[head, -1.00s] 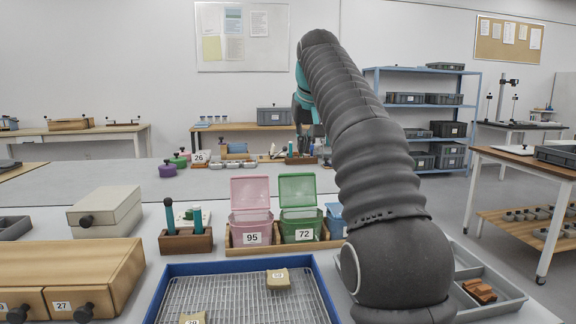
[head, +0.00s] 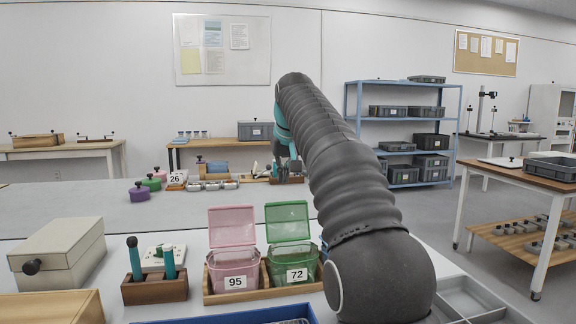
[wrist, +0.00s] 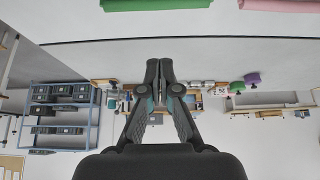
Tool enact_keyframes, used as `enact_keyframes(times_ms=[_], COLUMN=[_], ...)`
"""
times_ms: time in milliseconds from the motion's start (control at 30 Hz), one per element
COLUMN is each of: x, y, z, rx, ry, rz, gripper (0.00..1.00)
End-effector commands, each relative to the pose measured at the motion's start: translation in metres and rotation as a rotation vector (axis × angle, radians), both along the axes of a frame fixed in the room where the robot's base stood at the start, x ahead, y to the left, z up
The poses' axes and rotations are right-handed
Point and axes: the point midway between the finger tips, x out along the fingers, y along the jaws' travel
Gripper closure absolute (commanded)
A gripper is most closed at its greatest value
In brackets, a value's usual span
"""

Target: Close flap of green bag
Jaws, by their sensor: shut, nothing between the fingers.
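The green bag (head: 279,265) stands in a wooden rack, with a white label reading 72 on its front. Its green flap (head: 287,219) stands up and open behind the mouth. In the wrist view a green strip (wrist: 155,4) shows at the top edge, likely part of this bag. My gripper (wrist: 165,66) is shut and empty, its fingertips together in the wrist view. In the head view my arm reaches forward, to the right of and beyond the bag. The gripper end is small and partly hidden there, apart from the flap.
A pink bag (head: 233,262) labelled 95, its lid (head: 232,224) also up, stands directly left of the green one. A wooden holder (head: 140,290) with teal-handled tools is further left. A blue-rimmed tray (head: 240,318) lies in front. My arm hides the area right of the bag.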

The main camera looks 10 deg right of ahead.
Motion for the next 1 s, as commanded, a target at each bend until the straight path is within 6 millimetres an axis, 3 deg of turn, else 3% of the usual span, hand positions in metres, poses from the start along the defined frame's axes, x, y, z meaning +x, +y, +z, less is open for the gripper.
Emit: enact_keyframes(times_ms=[233, 300, 633, 1000], x=[0.024, 0.018, -0.009, -0.015], y=[-0.001, -0.001, -0.004, -0.003], z=[-0.042, -0.049, -0.051, -0.049], rx=[0.000, 0.000, 0.000, -0.001], ry=[0.003, -0.003, -0.002, 0.000], rz=[-0.001, -0.002, -0.005, -0.005], gripper=[1.00, 1.00, 1.00, 1.00])
